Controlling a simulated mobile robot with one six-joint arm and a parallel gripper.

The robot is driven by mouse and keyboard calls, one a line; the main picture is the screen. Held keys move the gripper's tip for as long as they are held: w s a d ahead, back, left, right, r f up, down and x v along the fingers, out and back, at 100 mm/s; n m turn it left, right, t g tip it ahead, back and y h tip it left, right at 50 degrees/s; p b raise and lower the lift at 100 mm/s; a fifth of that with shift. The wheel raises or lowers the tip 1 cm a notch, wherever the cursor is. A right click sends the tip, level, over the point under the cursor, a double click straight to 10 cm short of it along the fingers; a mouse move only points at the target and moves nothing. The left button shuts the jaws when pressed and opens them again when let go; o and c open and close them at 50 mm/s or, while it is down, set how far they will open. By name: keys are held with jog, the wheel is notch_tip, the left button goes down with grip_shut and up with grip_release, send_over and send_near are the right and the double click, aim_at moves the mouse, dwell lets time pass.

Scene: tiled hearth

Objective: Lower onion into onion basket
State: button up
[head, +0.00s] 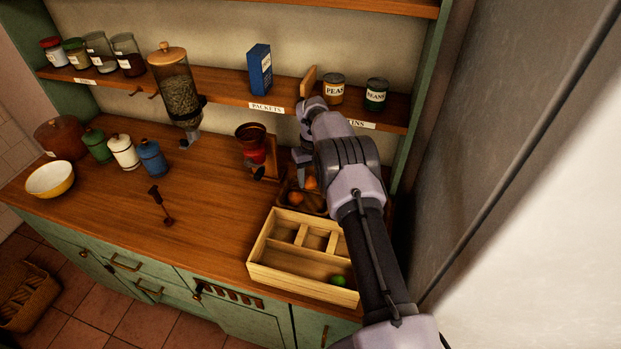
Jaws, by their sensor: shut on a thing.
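My gripper (303,165) reaches down over the back right of the wooden counter, beside the dark wooden container (318,204). It is shut on a round orange-brown thing, probably the onion (311,183), which shows at the fingers, partly hidden by my arm. The held thing is at or just above the container; I cannot tell whether it touches. A second orange-brown round thing (295,198) lies in the container. My arm covers the container's right side. Which container is the onion basket is not marked; a woven basket (27,297) stands on the floor at lower left.
A pale divided wooden box (262,275) with a green fruit (338,281) stands in front of the container. A red and dark grinder (251,150) stands close left of my gripper. The shelf above holds a blue packet (260,70) and tins. The counter's middle is mostly clear.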

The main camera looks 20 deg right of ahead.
jog(key=o, duration=1.5)
jog(key=shift+r, duration=0.1)
